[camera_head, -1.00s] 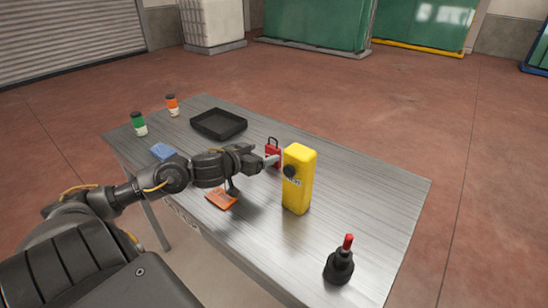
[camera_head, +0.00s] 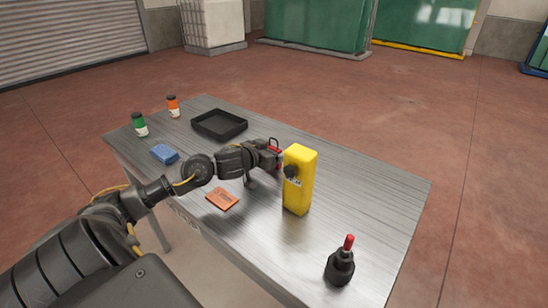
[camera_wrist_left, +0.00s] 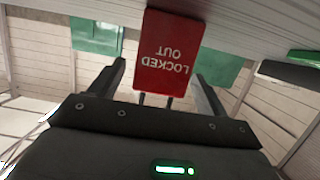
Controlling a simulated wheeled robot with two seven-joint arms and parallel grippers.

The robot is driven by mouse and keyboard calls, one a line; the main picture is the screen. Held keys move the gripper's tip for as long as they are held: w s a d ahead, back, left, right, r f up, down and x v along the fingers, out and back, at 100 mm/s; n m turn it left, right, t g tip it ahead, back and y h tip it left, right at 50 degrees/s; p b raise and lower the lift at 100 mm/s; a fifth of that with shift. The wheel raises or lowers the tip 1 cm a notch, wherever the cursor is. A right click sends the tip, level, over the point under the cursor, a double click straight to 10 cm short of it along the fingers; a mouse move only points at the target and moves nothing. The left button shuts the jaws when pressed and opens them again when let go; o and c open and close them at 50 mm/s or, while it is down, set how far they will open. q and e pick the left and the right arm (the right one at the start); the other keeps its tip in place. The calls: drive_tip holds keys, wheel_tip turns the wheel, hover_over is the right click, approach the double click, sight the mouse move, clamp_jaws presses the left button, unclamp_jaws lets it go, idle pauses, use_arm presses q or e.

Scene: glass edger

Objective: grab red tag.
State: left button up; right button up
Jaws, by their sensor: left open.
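The red tag (camera_head: 277,149) stands on the table just left of the yellow box, mostly hidden behind my left gripper, with its dark loop showing above. In the left wrist view the red tag (camera_wrist_left: 168,45) reads "LOCKED OUT" upside down, with two dark loop legs below it. My left gripper (camera_head: 272,157) is at the tag. In the wrist view the two fingers of the left gripper (camera_wrist_left: 161,78) are apart, one on each side of the tag, with visible gaps. My right gripper is not in view.
The yellow box (camera_head: 299,185) with a black knob stands close right of the gripper. An orange card (camera_head: 222,199), a blue block (camera_head: 165,154), a black tray (camera_head: 219,135) and two small jars (camera_head: 139,125) lie leftward. A black, red-topped object (camera_head: 340,266) stands near the table's front right.

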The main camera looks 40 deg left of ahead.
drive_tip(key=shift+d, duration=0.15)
use_arm(q)
drive_tip(key=c, duration=1.1)
drive_tip(key=shift+o, duration=0.2)
drive_tip(key=shift+r, duration=0.15)
